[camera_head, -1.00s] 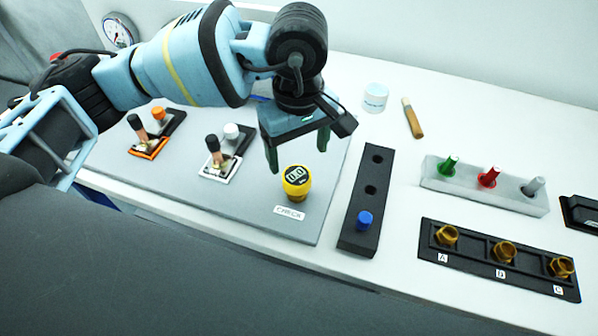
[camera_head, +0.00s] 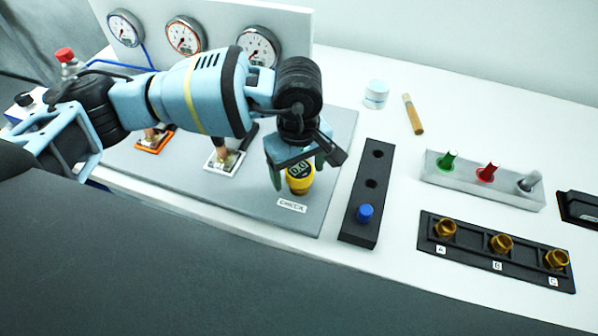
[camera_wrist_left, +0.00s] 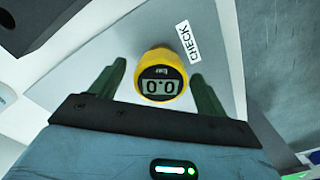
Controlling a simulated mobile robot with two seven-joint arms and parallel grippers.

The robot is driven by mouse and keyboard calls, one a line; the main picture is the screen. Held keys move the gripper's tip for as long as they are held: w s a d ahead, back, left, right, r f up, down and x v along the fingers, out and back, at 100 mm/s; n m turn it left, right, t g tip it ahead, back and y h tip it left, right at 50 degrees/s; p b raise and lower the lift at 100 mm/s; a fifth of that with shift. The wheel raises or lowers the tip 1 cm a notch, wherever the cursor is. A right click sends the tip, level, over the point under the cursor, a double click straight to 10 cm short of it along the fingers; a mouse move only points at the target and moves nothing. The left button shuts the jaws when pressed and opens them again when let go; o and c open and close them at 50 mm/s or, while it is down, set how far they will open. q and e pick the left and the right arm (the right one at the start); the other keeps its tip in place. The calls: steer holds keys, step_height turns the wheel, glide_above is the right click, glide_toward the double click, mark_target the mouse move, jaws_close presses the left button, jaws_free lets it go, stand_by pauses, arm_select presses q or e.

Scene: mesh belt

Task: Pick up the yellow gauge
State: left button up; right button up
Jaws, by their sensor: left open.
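The yellow gauge (camera_head: 299,184) stands upright on the grey panel (camera_head: 253,203), just behind the CHECK label (camera_head: 291,205). Its round display reads 0.0. My left gripper (camera_head: 296,176) is right above and around it in the head view, with green fingers spread to either side. In the left wrist view the gauge (camera_wrist_left: 161,76) sits between the two open fingers (camera_wrist_left: 157,85), with gaps showing on both sides. Whether a finger touches it I cannot tell. My right gripper is not in view.
A black block (camera_head: 358,226) with a blue peg (camera_head: 365,213) stands right of the panel. Further right are a grey rack (camera_head: 512,196) of coloured pegs and a black tray (camera_head: 462,259) with brass fittings. Dial gauges (camera_head: 184,36) stand behind my left arm.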

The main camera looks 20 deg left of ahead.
mark_target(297, 169)
arm_select(q)
steer(key=c, duration=1.1)
steer(key=shift+c, duration=0.2)
steer(key=shift+r, duration=0.2)
steer(key=shift+r, duration=0.25)
steer(key=r, duration=0.2)
steer(key=shift+s+a+r, duration=0.1)
steer(key=shift+s+r, duration=0.1)
steer(key=shift+r, duration=0.15)
steer(key=s+a, duration=0.3)
steer(key=s, duration=0.3)
steer(key=s+a+r, duration=0.1)
steer(key=s+a, duration=0.3)
steer(key=s, duration=0.3)
steer(key=shift+s+a+r+b, duration=0.25)
steer(key=shift+s+a+b, duration=0.05)
steer(key=shift+b, duration=0.15)
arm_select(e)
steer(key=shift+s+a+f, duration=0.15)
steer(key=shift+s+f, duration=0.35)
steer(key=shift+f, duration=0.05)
